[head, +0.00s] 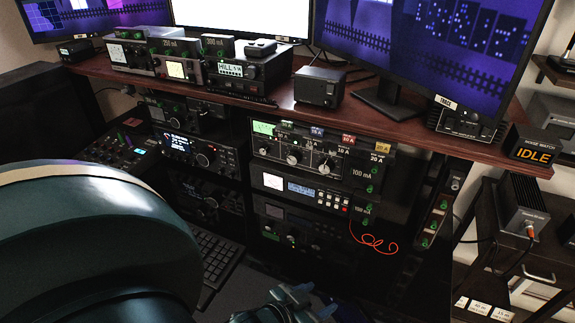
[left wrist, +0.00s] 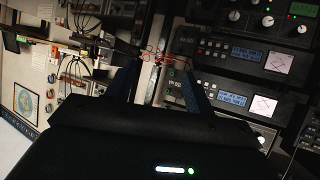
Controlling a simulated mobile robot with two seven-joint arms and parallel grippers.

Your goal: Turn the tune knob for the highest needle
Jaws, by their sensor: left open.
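The tuner panel (head: 315,160) is a dark rack unit under the desk in the head view, with a lit green meter (head: 263,128) and a row of knobs. A left knob (head: 293,157) and a right knob (head: 325,166) show there. The labels and the meter needle are too small to read. My left gripper (head: 287,305) is low in the head view, below and apart from the panel. In the left wrist view, the open left gripper (left wrist: 160,85) has nothing between its fingers. Knobs (left wrist: 267,21) show at the upper right there. My right gripper is not in view.
A wooden desk shelf (head: 410,118) with monitors and radio boxes overhangs the rack. A keyboard (head: 215,258) lies at the lower middle. A loose red cable (head: 375,243) hangs at the rack's right side. A sign reading IDLE (head: 532,153) stands at the right.

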